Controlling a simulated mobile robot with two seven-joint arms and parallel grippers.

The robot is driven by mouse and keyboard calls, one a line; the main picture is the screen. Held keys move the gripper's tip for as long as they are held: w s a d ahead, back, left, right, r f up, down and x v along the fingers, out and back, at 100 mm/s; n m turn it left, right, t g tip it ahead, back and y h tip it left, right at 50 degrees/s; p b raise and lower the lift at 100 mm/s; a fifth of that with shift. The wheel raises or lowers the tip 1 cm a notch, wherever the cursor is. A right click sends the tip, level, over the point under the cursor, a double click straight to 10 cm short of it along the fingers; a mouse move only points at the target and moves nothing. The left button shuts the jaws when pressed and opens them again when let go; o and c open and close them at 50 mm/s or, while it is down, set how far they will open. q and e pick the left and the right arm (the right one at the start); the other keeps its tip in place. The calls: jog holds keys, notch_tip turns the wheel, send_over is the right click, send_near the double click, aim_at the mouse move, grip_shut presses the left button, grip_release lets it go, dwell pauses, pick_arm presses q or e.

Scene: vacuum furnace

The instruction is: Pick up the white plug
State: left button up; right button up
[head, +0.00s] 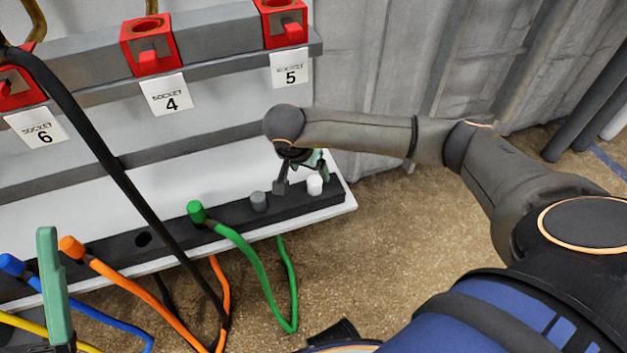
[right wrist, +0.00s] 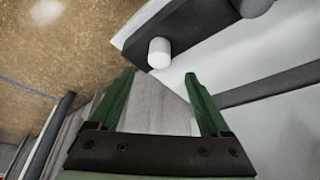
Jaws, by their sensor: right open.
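The white plug (head: 315,184) stands upright in the black strip (head: 333,196) near the strip's right end. In the right wrist view the white plug (right wrist: 159,53) appears just beyond the fingertips, roughly centred between them. My right gripper (head: 301,177) is open and empty, close beside the plug in the head view. Its two green fingers (right wrist: 160,76) are spread apart in the right wrist view. A green finger of my left gripper (head: 52,285) shows at the lower left of the head view. Its other finger is not clearly visible.
Orange (head: 71,246) and blue (head: 11,265) plugs sit farther left. Red sockets (head: 151,48) line the panel above. A black cable (head: 115,165) crosses the white shelf.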

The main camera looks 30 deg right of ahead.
aim_at(314, 180)
jog(key=x, duration=0.2)
jog(key=shift+f, duration=0.3)
jog(key=b+x, duration=0.2)
jog(key=x, duration=0.2)
jog(key=shift+f+b, duration=0.15)
jog(key=shift+b, duration=0.2)
jog(key=shift+w+d+f, duration=0.1)
jog(key=shift+d+f, duration=0.1)
jog(key=shift+f, duration=0.1)
jog(key=shift+c, duration=0.3)
grip_shut()
